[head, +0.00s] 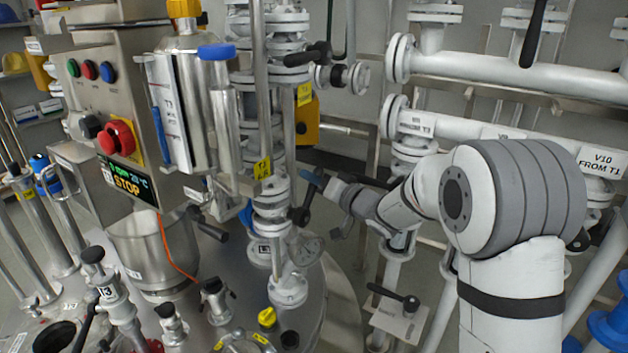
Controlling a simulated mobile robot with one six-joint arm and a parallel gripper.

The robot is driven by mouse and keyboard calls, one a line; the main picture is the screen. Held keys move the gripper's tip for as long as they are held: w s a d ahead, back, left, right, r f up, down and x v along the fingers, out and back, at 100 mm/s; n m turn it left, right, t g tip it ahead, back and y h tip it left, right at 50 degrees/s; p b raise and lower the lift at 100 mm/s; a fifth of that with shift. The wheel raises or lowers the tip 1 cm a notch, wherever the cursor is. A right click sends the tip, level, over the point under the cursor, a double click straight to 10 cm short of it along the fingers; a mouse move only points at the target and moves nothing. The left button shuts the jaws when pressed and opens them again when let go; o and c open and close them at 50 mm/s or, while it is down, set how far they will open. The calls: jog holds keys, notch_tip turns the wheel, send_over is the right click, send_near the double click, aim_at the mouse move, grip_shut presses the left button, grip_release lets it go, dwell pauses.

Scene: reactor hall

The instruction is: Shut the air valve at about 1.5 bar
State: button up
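My arm reaches in from the right, and my gripper (316,196) is at its end, close to the white flanged pipe column on the vessel lid. A blue piece and a dark piece show at the gripper's tip, small and partly overlapping. I cannot tell whether the fingers are open or shut, or whether they touch a handle. A round pale dial, possibly a pressure gauge (306,251), sits low behind the column; its reading is too small to read. I cannot tell which valve is the air valve. A small yellow handle (267,317) stands on the lid.
A steel control box (108,90) with coloured buttons, a red knob and a display reading STOP stands at the left. White flanged pipes (510,75) with black levers fill the back right. The steel vessel lid (325,290) is crowded with fittings. Little free room shows around my gripper.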

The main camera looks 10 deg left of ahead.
grip_shut()
